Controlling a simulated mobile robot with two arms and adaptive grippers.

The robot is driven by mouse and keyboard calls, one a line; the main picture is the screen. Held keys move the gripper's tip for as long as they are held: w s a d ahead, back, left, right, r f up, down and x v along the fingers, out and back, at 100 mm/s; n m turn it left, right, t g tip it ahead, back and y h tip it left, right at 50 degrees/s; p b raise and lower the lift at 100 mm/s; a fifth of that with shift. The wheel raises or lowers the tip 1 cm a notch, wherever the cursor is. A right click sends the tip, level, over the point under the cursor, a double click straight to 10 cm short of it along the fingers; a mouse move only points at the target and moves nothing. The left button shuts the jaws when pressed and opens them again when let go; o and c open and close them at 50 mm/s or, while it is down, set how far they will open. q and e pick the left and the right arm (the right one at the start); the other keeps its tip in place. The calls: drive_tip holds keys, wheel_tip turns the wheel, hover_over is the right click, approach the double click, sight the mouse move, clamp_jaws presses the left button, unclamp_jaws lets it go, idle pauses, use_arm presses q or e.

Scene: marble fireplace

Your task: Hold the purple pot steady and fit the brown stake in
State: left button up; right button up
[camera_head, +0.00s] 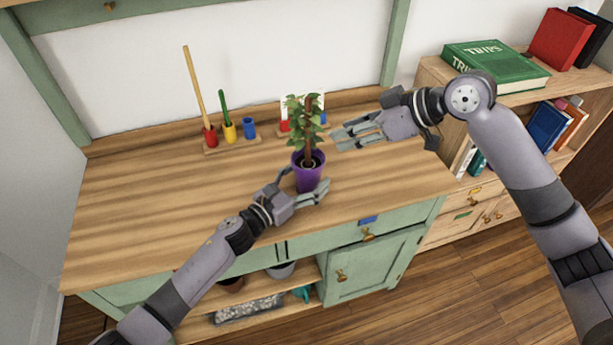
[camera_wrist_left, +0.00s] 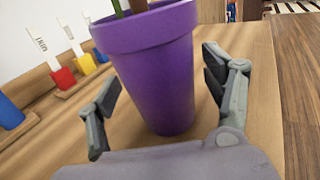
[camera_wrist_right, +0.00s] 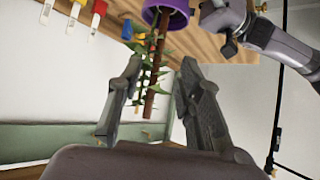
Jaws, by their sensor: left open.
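The purple pot (camera_head: 308,177) stands upright near the front of the wooden worktop, with a leafy green plant (camera_head: 296,112) in it. The brown stake (camera_wrist_right: 152,80) stands in the pot among the leaves; its lower end is inside the pot. My left gripper (camera_head: 304,187) is open around the pot's lower body; in the left wrist view the pot (camera_wrist_left: 158,80) is between the spread fingers, with a gap visible at the left finger. My right gripper (camera_head: 343,140) is open to the right of the plant, its fingers pointing at the stake and leaves, apart from them in the head view.
A rack (camera_head: 232,145) at the back left holds red, yellow and blue cups, with a tall wooden stick (camera_head: 194,85) and a green stick (camera_head: 224,105). Another rack with labelled cups is partly hidden behind the plant. A bookshelf (camera_head: 440,75) stands right. The worktop's left side is clear.

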use_arm(q)
drive_tip(key=c, duration=1.5)
drive_tip(key=shift+c, duration=0.2)
